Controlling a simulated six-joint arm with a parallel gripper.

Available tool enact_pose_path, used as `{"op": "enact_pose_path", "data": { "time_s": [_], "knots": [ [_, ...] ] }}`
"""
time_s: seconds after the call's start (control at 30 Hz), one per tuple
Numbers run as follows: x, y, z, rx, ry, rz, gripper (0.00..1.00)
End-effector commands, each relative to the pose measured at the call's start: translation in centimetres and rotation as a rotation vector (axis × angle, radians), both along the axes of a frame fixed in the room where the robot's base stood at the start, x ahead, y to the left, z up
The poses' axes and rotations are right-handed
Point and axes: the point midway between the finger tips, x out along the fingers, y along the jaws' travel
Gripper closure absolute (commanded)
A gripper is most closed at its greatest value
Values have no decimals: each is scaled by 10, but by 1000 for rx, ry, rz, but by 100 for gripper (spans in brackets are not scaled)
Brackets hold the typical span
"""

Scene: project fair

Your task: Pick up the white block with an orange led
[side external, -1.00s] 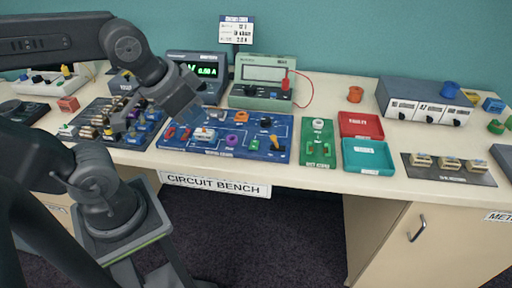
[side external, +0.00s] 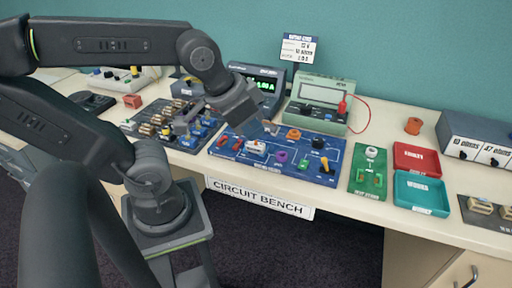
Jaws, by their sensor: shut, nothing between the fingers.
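A small white block (side external: 256,147) sits on the left part of the blue circuit board (side external: 330,177). A small dark orange-brown spot shows near it, but I cannot make out an LED clearly. My gripper (side external: 269,126) is just above and behind the white block and apart from it. It points down toward the board. It is shut and empty. Its fingertips are small and partly hidden by the gripper body.
Red pieces (side external: 237,144) lie left of the block. An orange ring (side external: 293,134), a purple ring (side external: 281,156) and a yellow lever (side external: 325,164) share the board. A green multimeter (side external: 320,101) stands behind. A green board (side external: 369,184) is at right.

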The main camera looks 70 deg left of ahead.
Motion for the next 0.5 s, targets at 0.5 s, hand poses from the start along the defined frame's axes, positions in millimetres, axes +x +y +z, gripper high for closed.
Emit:
{"op": "enact_pose_path", "data": {
  "time_s": [0.5],
  "knots": [
    [0,0,0,0,0,0,94]
  ]
}}
